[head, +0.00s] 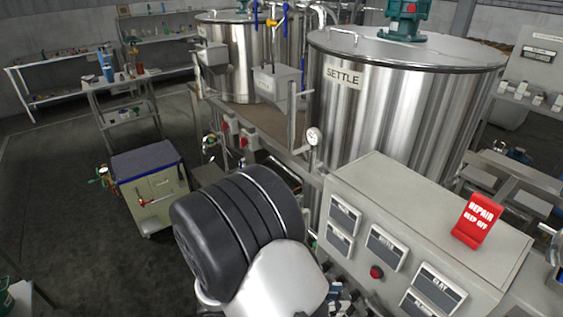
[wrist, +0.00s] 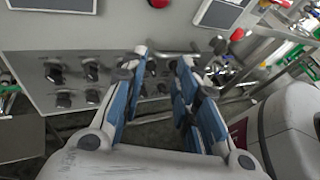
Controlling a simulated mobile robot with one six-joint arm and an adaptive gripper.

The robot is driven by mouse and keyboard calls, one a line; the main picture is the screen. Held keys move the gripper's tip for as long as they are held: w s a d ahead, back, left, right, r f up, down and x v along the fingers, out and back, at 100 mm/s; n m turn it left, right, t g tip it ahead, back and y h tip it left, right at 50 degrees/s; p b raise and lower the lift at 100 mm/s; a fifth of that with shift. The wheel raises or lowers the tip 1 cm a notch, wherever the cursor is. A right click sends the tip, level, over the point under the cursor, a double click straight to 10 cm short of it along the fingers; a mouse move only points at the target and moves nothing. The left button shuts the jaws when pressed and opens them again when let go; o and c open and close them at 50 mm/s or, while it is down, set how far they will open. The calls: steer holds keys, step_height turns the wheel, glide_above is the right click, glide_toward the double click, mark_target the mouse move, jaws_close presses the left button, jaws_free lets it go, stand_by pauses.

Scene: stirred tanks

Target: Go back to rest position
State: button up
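My gripper (wrist: 160,92) shows in the wrist view with its two blue-padded fingers spread apart. Nothing is between the fingers. Behind them is a grey control panel (wrist: 30,65) with several black knobs. In the head view my dark and white arm fills the lower middle and hides most of the panel's lower front. The gripper itself cannot be made out clearly there.
A grey console (head: 350,185) with a red repair sign (head: 478,220) stands at the right. The steel SETTLE tank (head: 400,110) rises behind it. A tool cabinet (head: 150,190) stands at the left. Dark floor at the far left is clear.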

steer(key=s+d+r+m+t+y+b, duration=0.1)
steer(key=s+r+m+y, duration=0.5)
steer(key=m, duration=0.4)
steer(key=s+d+r+m+t+y, duration=0.1)
steer(key=s+d+r+m+y, duration=0.1)
steer(key=s+r+m+y, duration=0.4)
steer(key=shift+s+r+m+t+y+b, duration=0.35)
steer(key=shift+r+m+y, duration=0.65)
steer(key=shift+r+m, duration=1.25)
steer(key=shift+w+d+f+m, duration=0.1)
steer(key=shift+f+m, duration=0.15)
steer(key=shift+f, duration=0.05)
